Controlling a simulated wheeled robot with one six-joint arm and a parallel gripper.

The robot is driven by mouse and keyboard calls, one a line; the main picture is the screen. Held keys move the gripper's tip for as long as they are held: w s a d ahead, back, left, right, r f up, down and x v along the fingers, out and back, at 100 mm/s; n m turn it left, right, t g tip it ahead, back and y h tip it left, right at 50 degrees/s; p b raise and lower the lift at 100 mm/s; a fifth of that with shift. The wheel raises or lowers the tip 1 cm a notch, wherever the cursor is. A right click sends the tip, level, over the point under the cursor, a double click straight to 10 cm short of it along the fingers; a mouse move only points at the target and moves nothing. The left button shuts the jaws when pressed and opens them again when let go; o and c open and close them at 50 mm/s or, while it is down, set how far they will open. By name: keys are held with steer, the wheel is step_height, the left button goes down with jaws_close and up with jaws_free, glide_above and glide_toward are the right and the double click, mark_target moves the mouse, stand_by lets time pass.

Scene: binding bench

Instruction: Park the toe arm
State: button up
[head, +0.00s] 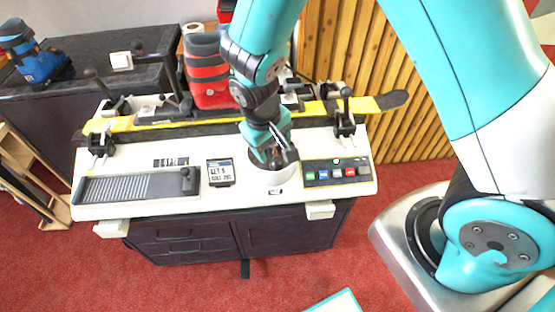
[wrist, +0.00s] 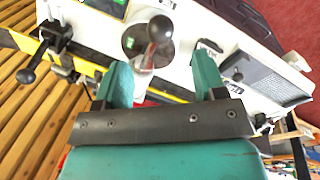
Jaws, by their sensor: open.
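A lever with a dark ball knob (wrist: 160,28) and a pale metal stem rises from a round base on the white bench top. It looks like the toe arm, though no label shows that. In the wrist view the knob lies just beyond my open gripper (wrist: 161,64), roughly in line with the gap between the fingers. In the head view my gripper (head: 274,157) is low over a white round base (head: 279,183) and hides most of the lever. Whether the fingers touch it cannot be told. The gripper holds nothing visible.
A yellow ski (head: 165,123) lies along the back, with black clamps (head: 345,120) and a red-grey boot (head: 206,75). A button panel (head: 337,172) is to the right. A small display (head: 221,172) and ribbed plate (head: 125,188) are to the left. A blue boot (head: 38,60) stands further back.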

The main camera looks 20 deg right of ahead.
mark_target(276, 161)
steer(key=f, duration=0.3)
steer(key=d+f+p, duration=0.1)
steer(key=f, duration=0.2)
steer(key=f+p, duration=0.1)
steer(key=f, duration=0.2)
steer(key=shift+w+d, duration=0.2)
steer(key=shift+d, duration=0.15)
steer(key=shift+c, duration=0.2)
jaws_close()
